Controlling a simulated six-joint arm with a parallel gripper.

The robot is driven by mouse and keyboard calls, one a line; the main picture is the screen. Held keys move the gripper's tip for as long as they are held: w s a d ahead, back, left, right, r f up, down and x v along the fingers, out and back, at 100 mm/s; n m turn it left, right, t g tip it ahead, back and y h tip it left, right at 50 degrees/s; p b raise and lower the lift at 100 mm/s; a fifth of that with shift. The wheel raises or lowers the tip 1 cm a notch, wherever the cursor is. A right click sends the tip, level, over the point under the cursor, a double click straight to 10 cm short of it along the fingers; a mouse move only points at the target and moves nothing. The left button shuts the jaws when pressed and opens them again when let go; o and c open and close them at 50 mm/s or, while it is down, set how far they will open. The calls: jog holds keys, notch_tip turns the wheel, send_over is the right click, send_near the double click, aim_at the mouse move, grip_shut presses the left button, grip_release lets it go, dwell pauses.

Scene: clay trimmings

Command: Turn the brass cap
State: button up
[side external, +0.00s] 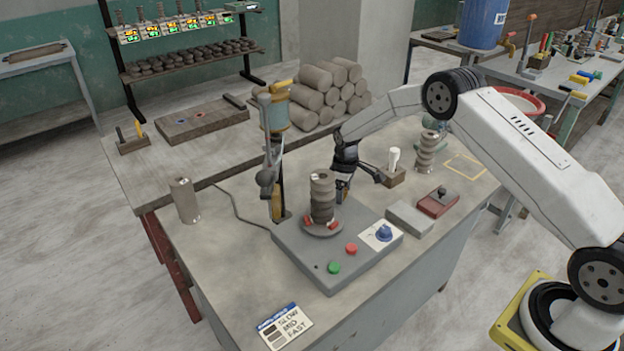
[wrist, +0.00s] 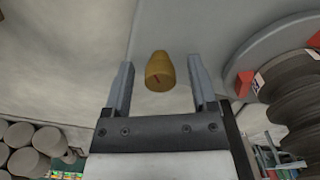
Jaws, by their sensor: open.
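The brass cap (wrist: 160,72) is a small golden, rounded piece with a dark reddish mark on its face. In the wrist view it sits between the two fingers of my gripper (wrist: 161,62), with a visible gap on either side. My gripper is open and does not appear to touch it. In the side view my gripper (side external: 343,185) is low behind the stack of clay discs (side external: 322,195) on the grey machine (side external: 335,268). I cannot make out the cap there; the stack and gripper seem to hide it.
The turntable and ribbed stack (wrist: 295,95) stand close at the right in the wrist view. A blue knob (side external: 383,232), green button (side external: 334,267) and red button (side external: 351,248) are on the machine. An upright post with a blue-and-brass container (side external: 274,115) stands left of my gripper.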

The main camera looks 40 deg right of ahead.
grip_shut()
jog(key=shift+m, duration=0.4)
jog(key=m, duration=1.1)
jog(key=shift+m, duration=0.3)
dwell(0.3)
grip_release()
